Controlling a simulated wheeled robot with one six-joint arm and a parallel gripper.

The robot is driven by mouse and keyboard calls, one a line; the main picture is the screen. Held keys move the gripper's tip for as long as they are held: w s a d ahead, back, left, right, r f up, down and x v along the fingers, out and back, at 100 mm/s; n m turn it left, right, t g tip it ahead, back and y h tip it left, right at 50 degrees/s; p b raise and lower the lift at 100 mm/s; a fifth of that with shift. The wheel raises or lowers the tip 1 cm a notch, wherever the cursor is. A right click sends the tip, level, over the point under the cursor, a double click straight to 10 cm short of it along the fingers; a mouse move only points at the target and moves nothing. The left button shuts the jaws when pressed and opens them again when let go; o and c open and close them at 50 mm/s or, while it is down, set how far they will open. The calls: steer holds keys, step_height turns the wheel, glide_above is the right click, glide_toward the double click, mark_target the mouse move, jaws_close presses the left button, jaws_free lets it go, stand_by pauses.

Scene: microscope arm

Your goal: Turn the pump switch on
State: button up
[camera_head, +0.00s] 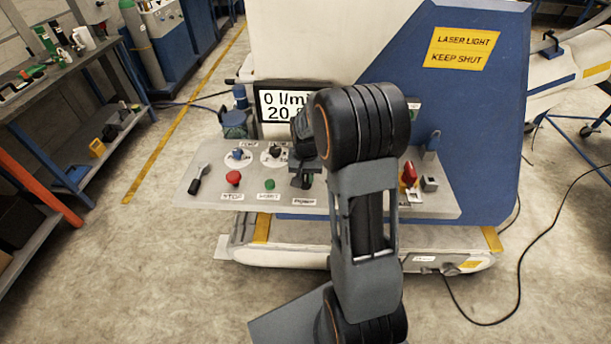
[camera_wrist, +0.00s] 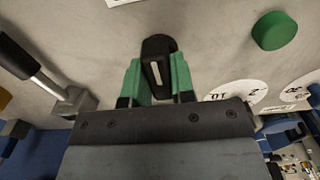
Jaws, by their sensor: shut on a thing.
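The pump switch (camera_wrist: 157,64) is a black knob with a white line on it, seen in the wrist view. My gripper (camera_wrist: 158,80) has its green fingers on both sides of the knob and is shut on it. The white line runs roughly along the fingers, slightly tilted. In the head view my gripper (camera_head: 302,180) is at the middle of the grey control panel (camera_head: 335,200), above a small white label (camera_head: 303,201). My arm hides most of the switch there. The display (camera_head: 275,104) behind the panel reads 0 l/min on its top line.
A green button (camera_head: 269,184), a red button (camera_head: 233,177), a blue knob (camera_head: 238,154) and a black dial knob (camera_head: 275,152) sit left of my gripper. A black-handled lever (camera_head: 196,183) is at the left end. A red-and-yellow switch (camera_head: 408,175) is right of my arm.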

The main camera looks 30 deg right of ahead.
jaws_close()
steer(key=shift+m, duration=0.4)
steer(key=m, duration=0.3)
steer(key=shift+b, duration=0.4)
steer(key=m+b, duration=0.1)
steer(key=m, duration=0.4)
steer(key=shift+m, duration=0.3)
steer(key=m, duration=0.4)
steer(key=shift+m+b, duration=0.35)
steer(key=shift+m, duration=1.85)
steer(key=o, duration=0.8)
jaws_free()
